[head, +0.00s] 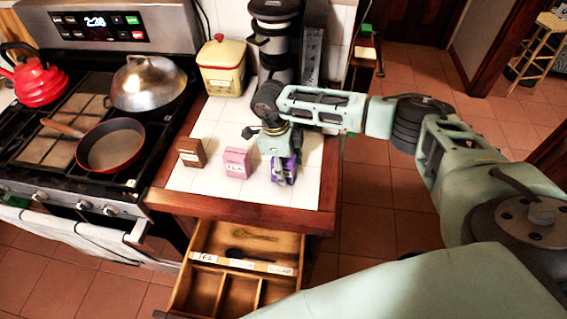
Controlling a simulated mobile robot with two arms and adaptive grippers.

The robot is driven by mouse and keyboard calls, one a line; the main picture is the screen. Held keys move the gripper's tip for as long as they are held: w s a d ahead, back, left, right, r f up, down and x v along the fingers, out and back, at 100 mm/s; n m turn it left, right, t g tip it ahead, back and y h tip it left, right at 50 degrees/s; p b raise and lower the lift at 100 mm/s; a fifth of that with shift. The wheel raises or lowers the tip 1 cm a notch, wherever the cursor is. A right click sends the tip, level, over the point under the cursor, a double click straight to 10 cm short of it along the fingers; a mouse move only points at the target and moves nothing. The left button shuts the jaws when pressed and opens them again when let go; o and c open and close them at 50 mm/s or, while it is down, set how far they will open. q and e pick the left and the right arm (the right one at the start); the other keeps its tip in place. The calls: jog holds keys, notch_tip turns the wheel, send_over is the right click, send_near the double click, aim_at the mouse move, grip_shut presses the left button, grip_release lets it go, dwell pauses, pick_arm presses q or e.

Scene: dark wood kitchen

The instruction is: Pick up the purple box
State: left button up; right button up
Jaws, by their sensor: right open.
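The purple box (287,178) stands on the white tiled counter near its right front part. My right gripper (281,160) reaches down over it from the right arm and hides its top and part of its face. The gripper is open, with its fingers at the box; I cannot tell whether they touch it. A pink box (237,162) stands just left of the purple one, and a brown box (191,152) stands farther left. My left gripper does not show.
A stove with a red pan (111,146), silver wok lid (148,82) and red kettle (37,79) is at left. A yellow canister (222,66) and dark appliance (276,40) stand behind. An open wooden drawer (232,288) juts out below the counter.

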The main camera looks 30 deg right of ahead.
jog(key=shift+f, duration=0.4)
jog(key=shift+c, duration=0.2)
jog(key=c, duration=1.3)
jog(key=shift+o, duration=0.2)
jog(key=shift+r, duration=0.1)
